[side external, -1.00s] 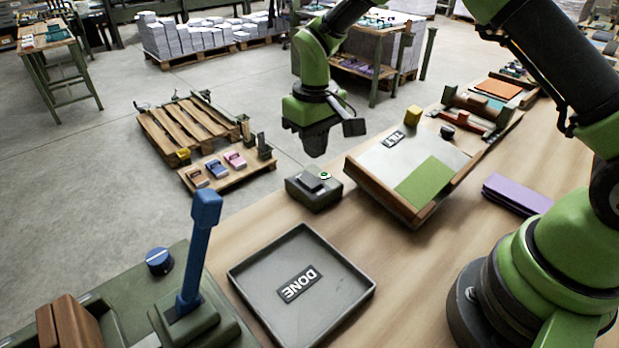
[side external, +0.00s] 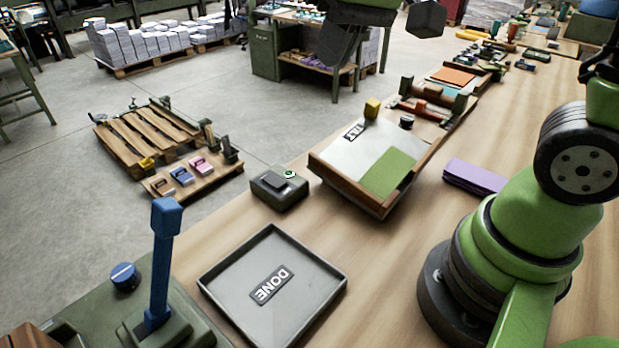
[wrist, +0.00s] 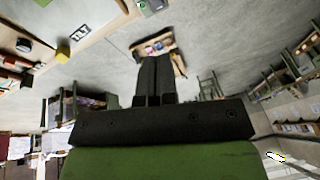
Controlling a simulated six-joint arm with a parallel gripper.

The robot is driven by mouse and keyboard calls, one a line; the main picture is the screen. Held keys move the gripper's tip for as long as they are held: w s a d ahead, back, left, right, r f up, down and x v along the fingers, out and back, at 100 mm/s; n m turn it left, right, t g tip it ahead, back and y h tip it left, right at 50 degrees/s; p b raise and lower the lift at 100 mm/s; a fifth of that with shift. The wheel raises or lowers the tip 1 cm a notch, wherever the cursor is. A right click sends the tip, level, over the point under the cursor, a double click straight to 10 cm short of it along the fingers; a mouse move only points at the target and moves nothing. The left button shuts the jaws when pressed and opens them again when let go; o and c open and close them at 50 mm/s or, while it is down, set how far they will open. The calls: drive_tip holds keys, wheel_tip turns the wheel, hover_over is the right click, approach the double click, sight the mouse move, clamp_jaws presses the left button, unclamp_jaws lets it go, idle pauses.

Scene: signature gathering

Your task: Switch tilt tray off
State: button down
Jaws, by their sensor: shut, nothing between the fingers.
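The tilt tray (side external: 335,187) is a wooden-rimmed tray with a pale bed, a green sheet and a TILT label (side external: 355,131). It stands at a slant on the bench; its edge also shows at the upper left of the wrist view (wrist: 101,33). A dark green switch box (side external: 279,190) with a black rocker and a small green light sits left of it. The box shows partly at the top of the wrist view (wrist: 152,6). My gripper (side external: 338,48) is high at the top of the side view, clear of both; its fingers (wrist: 153,62) are together and empty.
A grey DONE tray (side external: 225,305) and a blue lever (side external: 160,265) are in front. A yellow cube (side external: 372,108) sits at the tilt tray's far corner, with rollers (side external: 425,100) behind. A purple stack (side external: 476,176) lies to the right. Bench between them is bare.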

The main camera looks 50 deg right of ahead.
drive_tip(key=s+r+m+t, duration=0.1)
drive_tip(key=s+r+t, duration=0.1)
drive_tip(key=s, duration=1)
drive_tip(key=shift+s+m+t+y, duration=0.3)
drive_tip(key=shift+t+y, duration=0.1)
drive_tip(key=shift+t, duration=0.3)
drive_tip(key=shift+w+r, duration=0.1)
drive_tip(key=shift+r, duration=0.05)
